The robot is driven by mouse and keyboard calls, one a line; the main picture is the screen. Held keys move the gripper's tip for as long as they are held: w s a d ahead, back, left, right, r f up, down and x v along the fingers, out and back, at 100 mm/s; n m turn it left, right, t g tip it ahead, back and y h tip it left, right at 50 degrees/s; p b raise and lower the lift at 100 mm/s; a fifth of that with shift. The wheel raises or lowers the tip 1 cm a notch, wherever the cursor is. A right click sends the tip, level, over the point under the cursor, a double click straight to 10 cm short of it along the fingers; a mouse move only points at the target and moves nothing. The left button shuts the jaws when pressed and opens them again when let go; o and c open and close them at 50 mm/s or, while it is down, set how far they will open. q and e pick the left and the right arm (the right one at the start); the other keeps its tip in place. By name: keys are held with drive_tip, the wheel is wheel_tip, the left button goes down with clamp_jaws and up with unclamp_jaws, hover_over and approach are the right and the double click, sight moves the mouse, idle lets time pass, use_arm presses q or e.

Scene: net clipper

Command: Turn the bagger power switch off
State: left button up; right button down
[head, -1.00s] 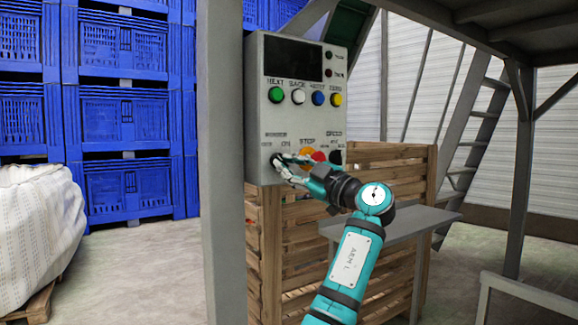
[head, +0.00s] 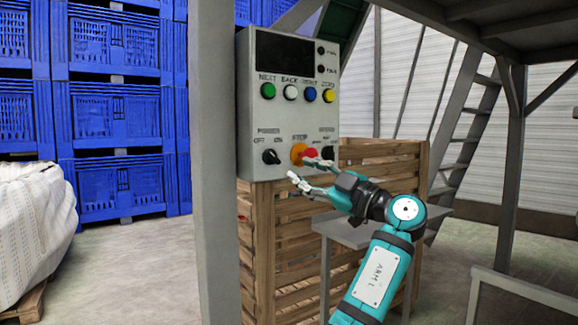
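The bagger control box (head: 289,112) is a grey panel with a dark display, mounted beside a grey post. Its power switch (head: 271,157) is a black knob at the lower left, under the POWER label between OFF and ON. The knob looks tilted toward the upper left, on the OFF side, though it is small. My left gripper (head: 305,170) is open and empty, below and right of the knob and apart from it. Its upper finger shows in front of the panel's lower edge near the red button. My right gripper is out of view.
A wooden crate (head: 290,235) and a grey table (head: 365,229) stand below. A grey post (head: 215,200) is at the left.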

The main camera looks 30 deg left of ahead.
use_arm(q)
drive_tip(key=v, duration=0.5)
drive_tip(key=shift+a, duration=0.1)
